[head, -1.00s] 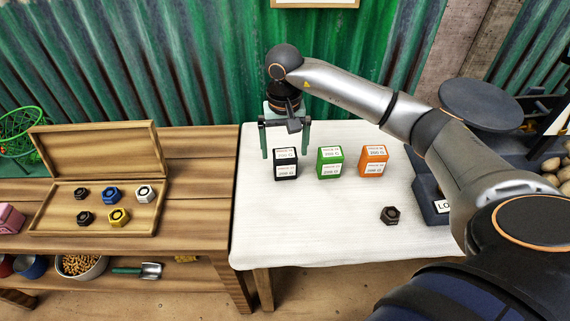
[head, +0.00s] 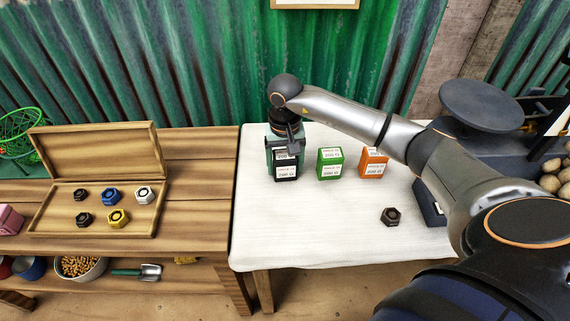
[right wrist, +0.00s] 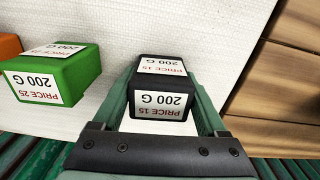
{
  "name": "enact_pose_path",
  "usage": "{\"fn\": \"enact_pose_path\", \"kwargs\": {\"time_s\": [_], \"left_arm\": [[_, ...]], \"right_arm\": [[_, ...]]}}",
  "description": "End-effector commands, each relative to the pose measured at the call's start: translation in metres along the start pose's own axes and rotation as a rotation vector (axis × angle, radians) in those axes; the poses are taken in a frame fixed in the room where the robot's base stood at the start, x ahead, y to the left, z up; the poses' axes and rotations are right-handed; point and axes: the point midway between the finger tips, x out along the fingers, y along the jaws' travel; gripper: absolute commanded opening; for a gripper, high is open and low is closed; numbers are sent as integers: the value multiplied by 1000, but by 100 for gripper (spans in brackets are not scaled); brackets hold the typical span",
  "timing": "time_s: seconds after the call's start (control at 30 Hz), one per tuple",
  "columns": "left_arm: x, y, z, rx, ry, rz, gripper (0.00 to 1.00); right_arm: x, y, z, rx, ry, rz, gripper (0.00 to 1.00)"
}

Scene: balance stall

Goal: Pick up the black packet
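The black packet (head: 286,171) stands upright on the white cloth of the table, with white labels. It also shows in the right wrist view (right wrist: 162,98), where the labels read 200 G and price 15. My right gripper (head: 285,158) comes down over it from above. Its two green fingers lie along opposite sides of the packet, and in the right wrist view (right wrist: 164,90) they look closed against it. The packet appears to rest on the cloth still. My left gripper is not in view.
A green packet (head: 330,163) and an orange packet (head: 373,162) stand to the right. A dark hexagonal weight (head: 390,217) lies on the cloth in front. A dark scale (head: 482,105) is at the right. A wooden box (head: 45,215) with several weights is on the left bench.

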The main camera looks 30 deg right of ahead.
Motion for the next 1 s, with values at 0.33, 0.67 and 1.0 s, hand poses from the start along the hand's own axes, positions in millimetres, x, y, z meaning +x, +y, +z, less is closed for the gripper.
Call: {"fn": "enact_pose_path", "kwargs": {"time_s": [0.33, 0.67, 1.0], "left_arm": [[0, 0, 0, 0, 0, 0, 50], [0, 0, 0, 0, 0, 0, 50], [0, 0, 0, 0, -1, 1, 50]], "right_arm": [[0, 0, 0, 0, 0, 0, 35], [-1, 0, 0, 0, 1, -1, 4], [-9, 0, -1, 1, 3, -1, 4]]}}
